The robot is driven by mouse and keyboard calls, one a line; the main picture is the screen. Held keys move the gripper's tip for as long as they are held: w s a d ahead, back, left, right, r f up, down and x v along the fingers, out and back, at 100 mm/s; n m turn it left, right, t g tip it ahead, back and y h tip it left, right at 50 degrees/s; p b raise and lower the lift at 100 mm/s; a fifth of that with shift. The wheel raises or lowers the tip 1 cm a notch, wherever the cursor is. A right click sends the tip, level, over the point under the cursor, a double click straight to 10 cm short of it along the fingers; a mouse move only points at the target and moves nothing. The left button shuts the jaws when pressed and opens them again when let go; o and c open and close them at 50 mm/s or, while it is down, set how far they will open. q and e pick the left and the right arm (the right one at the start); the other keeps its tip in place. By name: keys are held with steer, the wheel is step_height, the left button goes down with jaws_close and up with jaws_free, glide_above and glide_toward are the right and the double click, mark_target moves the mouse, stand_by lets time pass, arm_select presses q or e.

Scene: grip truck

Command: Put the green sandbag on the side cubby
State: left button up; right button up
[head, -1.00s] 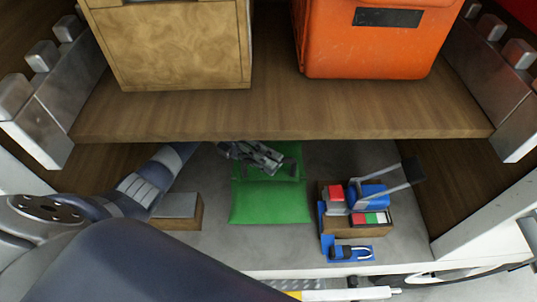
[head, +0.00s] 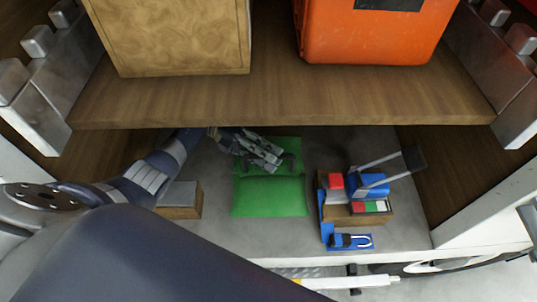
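The green sandbag (head: 270,195) lies on the grey floor of the truck's lower compartment, under the wooden shelf. My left gripper (head: 280,163) reaches in from the left and is over the sandbag's far part, near its dark handles. The fingers look spread apart, but I cannot tell whether they touch the bag or a handle. My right gripper is not in view. I cannot tell which opening is the side cubby.
A wooden shelf (head: 290,100) above carries a wooden box (head: 180,40) and an orange case (head: 370,35). A small grey-topped block (head: 180,200) stands left of the sandbag. A wooden tray (head: 378,219) with blue and red items and a blue padlock piece (head: 350,241) stand right.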

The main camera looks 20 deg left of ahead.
arm_select(q)
steer(key=shift+r, duration=0.1)
steer(key=a+b, duration=0.1)
steer(key=a, duration=0.1)
steer(key=a+b, duration=0.2)
steer(key=w+a+b, duration=0.1)
steer(key=shift+a+f, duration=0.25)
steer(key=shift+a, duration=0.15)
steer(key=shift+w+a+r+b, duration=0.1)
steer(key=shift+a+b, duration=0.5)
steer(key=shift+b, duration=0.1)
steer(key=shift+a+r, duration=0.15)
steer(key=shift+a, duration=0.05)
